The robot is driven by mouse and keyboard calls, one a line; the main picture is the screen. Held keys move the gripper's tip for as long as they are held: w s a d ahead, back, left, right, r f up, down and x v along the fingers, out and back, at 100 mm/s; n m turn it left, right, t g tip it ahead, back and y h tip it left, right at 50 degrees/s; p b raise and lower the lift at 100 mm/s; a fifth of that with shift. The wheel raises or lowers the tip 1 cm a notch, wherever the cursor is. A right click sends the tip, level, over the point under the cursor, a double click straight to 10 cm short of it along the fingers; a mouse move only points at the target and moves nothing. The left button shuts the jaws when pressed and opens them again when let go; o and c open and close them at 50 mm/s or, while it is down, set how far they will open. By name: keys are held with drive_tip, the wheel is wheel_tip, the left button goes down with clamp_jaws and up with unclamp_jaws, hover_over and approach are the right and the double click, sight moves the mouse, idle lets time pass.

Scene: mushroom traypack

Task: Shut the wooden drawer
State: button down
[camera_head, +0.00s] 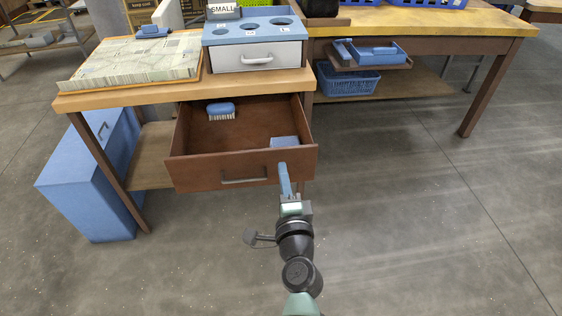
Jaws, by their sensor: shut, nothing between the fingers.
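The wooden drawer (195,172) is reddish brown and stands pulled out under the light wooden tabletop (185,92). Its front has a grey bar handle (243,181). A blue brush (221,109) with pale bristles lies inside towards the back left. A light blue block (284,142) lies inside near the front right. My gripper (284,167) is shut and empty. Its blue fingers are at the right part of the drawer front, to the right of the handle, and overlap it in the picture. I cannot tell whether they touch it.
A blue and white box (253,27) marked SMALL and a pale gridded tray (140,58) stand on the tabletop. A blue cabinet (85,190) is below at left. A blue basket (347,82) sits on the right shelf. The floor at right is clear.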

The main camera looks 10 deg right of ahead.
sight(279, 152)
drive_tip(key=shift+w+b, duration=0.35)
drive_tip(key=shift+w, duration=1.65)
